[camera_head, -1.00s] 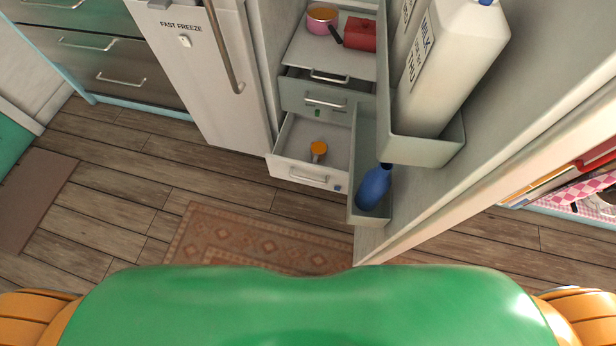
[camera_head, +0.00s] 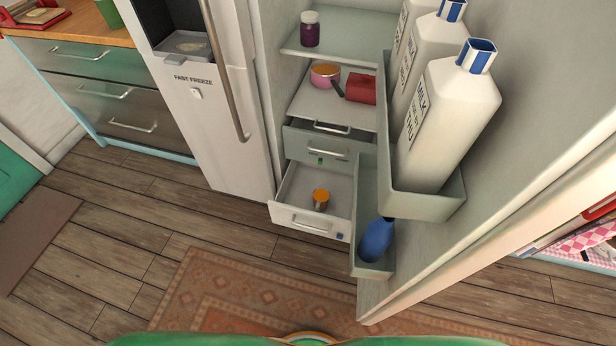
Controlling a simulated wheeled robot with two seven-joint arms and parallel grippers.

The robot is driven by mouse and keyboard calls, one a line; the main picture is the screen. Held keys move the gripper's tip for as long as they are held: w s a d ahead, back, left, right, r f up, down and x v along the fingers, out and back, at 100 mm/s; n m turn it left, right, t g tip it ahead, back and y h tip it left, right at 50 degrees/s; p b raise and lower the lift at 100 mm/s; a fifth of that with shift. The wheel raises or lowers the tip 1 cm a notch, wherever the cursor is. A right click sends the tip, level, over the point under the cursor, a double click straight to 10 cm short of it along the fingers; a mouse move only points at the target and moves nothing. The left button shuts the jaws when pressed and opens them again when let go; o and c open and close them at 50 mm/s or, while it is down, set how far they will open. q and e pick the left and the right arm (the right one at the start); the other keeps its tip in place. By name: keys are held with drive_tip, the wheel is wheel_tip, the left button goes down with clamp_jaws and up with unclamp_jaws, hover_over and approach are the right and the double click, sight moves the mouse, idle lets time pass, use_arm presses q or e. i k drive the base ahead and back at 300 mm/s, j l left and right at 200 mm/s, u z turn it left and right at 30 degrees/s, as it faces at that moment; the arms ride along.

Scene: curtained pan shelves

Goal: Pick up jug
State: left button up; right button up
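White jugs labelled MILK stand upright in the upper shelf of the open fridge door. The nearest milk jug (camera_head: 452,118) is seen whole apart from its base, with a blue and white cap; a second milk jug (camera_head: 428,52) is behind it, and part of a third (camera_head: 408,30) shows at the top edge. The door shelf's front wall (camera_head: 430,206) hides the nearest jug's base. Neither of my grippers is in view.
The open fridge door (camera_head: 520,150) fills the right side. A blue bottle (camera_head: 377,240) leans in the lower door bin. An open drawer (camera_head: 300,218) holds an orange-topped jar (camera_head: 320,197). A pink pot (camera_head: 325,74) and red box (camera_head: 361,88) sit inside. Floor (camera_head: 130,240) is clear at left.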

sight(321, 195)
drive_tip(key=i+j+z, duration=0.3)
drive_tip(key=j, duration=0.3)
drive_tip(key=i+j+z, duration=0.1)
drive_tip(key=j, duration=0.25)
drive_tip(key=i+j+z, duration=0.15)
drive_tip(key=j, duration=0.2)
drive_tip(key=i, duration=0.05)
